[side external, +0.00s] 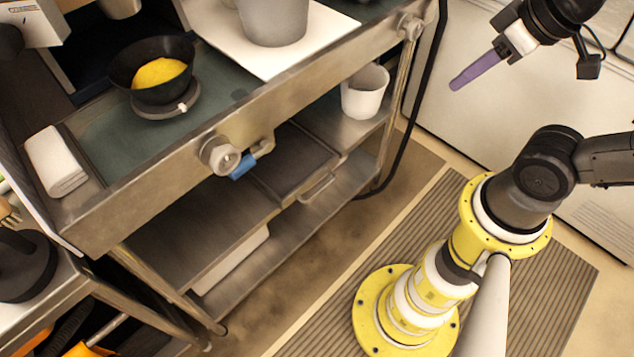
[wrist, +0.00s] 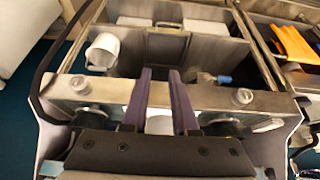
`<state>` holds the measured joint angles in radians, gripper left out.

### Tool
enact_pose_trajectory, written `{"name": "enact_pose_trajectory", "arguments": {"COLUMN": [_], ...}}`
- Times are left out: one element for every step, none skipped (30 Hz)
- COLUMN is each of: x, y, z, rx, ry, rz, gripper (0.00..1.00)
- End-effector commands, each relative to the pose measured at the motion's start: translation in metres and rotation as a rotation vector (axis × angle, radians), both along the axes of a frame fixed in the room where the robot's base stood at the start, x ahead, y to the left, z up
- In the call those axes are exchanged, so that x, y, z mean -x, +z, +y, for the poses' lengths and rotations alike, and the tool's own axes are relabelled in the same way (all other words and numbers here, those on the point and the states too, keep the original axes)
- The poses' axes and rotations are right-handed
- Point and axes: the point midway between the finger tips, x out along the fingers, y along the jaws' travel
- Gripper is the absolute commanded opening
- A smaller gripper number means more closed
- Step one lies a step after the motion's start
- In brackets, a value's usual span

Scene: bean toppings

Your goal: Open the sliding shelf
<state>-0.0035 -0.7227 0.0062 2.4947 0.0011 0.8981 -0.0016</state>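The sliding shelf (side external: 295,160) is a dark metal tray in the lower level of the steel cart, under the counter. Its small bar handle (side external: 318,188) is on the front edge, which sits about in line with the neighbouring shelf edge. In the wrist view the sliding shelf (wrist: 166,48) lies beyond the fingers, with the handle (wrist: 168,28) at its far edge. My gripper (side external: 455,87) has purple fingers and hangs in the air to the right of the cart, well apart from the handle. In the wrist view my gripper (wrist: 160,72) is open, with nothing between its fingertips.
A white container (side external: 363,92) stands on the lower shelf beside the sliding shelf. A black bowl of yellow food (side external: 158,72) is on the counter. A black cable hangs at the cart's right end.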

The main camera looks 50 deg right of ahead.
Motion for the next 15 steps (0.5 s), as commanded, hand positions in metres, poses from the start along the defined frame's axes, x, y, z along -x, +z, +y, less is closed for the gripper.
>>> {"name": "enact_pose_trajectory", "arguments": {"x": [-0.004, -0.007, -0.012, -0.016, -0.022, -0.029, -0.036, -0.042, -0.050, -0.057, -0.063, -0.071, -0.078, -0.084, -0.092], "y": [-0.006, -0.010, -0.016, -0.021, -0.026, -0.035, -0.041, -0.048, -0.057, -0.064, -0.072, -0.083, -0.091, -0.100, -0.113], "z": [0.001, 0.002, 0.003, 0.005, 0.006, 0.008, 0.010, 0.011, 0.014, 0.016, 0.018, 0.020, 0.022, 0.024, 0.026], "rx": [-0.001, 0.000, 0.001, 0.002, 0.002, 0.005, 0.007, 0.009, 0.013, 0.015, 0.017, 0.021, 0.024, 0.028, 0.033], "ry": [0.007, 0.013, 0.023, 0.033, 0.044, 0.065, 0.082, 0.102, 0.130, 0.151, 0.174, 0.206, 0.233, 0.260, 0.298], "rz": [0.035, 0.059, 0.094, 0.121, 0.148, 0.187, 0.212, 0.236, 0.267, 0.288, 0.308, 0.333, 0.350, 0.366, 0.387], "gripper": [0.38, 0.43, 0.50, 0.50, 0.50, 0.50, 0.50, 0.50, 0.50, 0.50, 0.50, 0.50, 0.50, 0.50, 0.50]}}
